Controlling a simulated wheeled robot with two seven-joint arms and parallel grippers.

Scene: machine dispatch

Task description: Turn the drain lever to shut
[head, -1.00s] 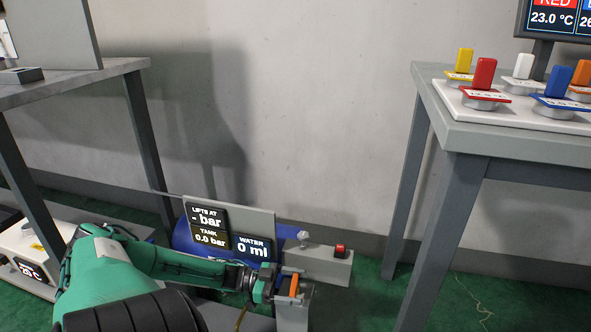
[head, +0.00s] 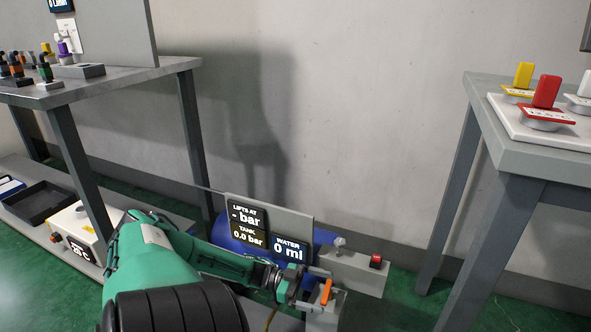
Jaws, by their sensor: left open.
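The orange drain lever (head: 326,291) is low in the head view, on a grey block (head: 325,312) in front of the blue tank (head: 232,231). My left arm reaches down to it from the lower left. My left gripper (head: 318,287) is open, with its fingers at the lever. I cannot tell whether they touch it. The tank's panel (head: 303,222) carries dark displays reading "LIFTS AT - bar", "TANK 0.0 bar" and "WATER 0 ml" (head: 289,250). My right gripper is out of view.
A grey box with a red button (head: 376,261) stands right of the tank. A table with colored-handled pieces (head: 478,115) is at right, and another table (head: 130,78) is at left. A white device (head: 80,226) and a dark tray (head: 42,202) sit on the low shelf at left.

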